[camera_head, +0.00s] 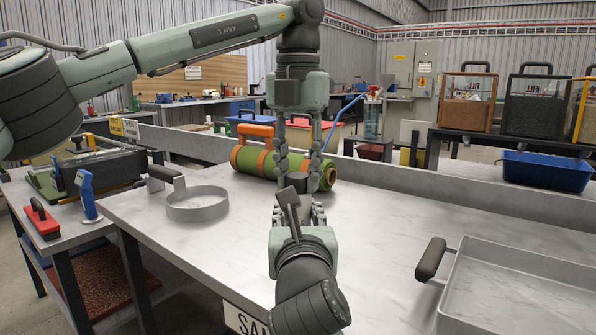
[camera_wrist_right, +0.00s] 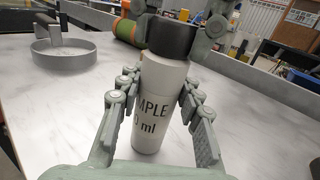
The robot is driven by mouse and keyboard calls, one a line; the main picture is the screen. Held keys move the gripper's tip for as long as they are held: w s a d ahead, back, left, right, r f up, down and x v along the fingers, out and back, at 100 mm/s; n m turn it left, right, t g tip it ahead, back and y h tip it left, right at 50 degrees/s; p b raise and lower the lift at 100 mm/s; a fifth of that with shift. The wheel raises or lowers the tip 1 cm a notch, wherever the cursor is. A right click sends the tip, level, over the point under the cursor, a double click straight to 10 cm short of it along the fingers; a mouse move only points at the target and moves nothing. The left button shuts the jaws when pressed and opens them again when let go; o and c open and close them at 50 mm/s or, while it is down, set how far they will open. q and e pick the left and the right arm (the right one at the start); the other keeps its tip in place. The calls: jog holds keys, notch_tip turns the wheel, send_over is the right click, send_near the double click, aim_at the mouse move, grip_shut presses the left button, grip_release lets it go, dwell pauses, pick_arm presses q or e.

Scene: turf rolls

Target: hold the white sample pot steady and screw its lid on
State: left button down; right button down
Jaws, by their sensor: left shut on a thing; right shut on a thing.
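The white sample pot (camera_wrist_right: 158,112) stands upright in the right wrist view, with black lettering on its side. My right gripper (camera_wrist_right: 157,92) is shut on its body, one finger on each side. The dark lid (camera_wrist_right: 172,38) sits on the pot's top, in line with it; I cannot tell how far it is threaded. My left gripper (camera_head: 300,172) comes down from above and is shut on the lid. In the head view my right gripper (camera_head: 297,208) reaches up from below, and the grippers hide most of the pot.
A green turf roll (camera_head: 252,162) with orange bands lies just behind the grippers. A round grey pan (camera_head: 197,204) is to the left, and a grey tray (camera_head: 515,290) with a dark handle is at right front. The bench (camera_head: 385,225) between is clear.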

pick_arm(q)
jog(key=m, duration=1.3)
jog(key=shift+f, duration=0.1)
jog(key=m, duration=0.3)
jog(key=shift+m, duration=0.4)
jog(key=c, duration=1)
grip_release()
notch_tip(320, 180, up, 12)
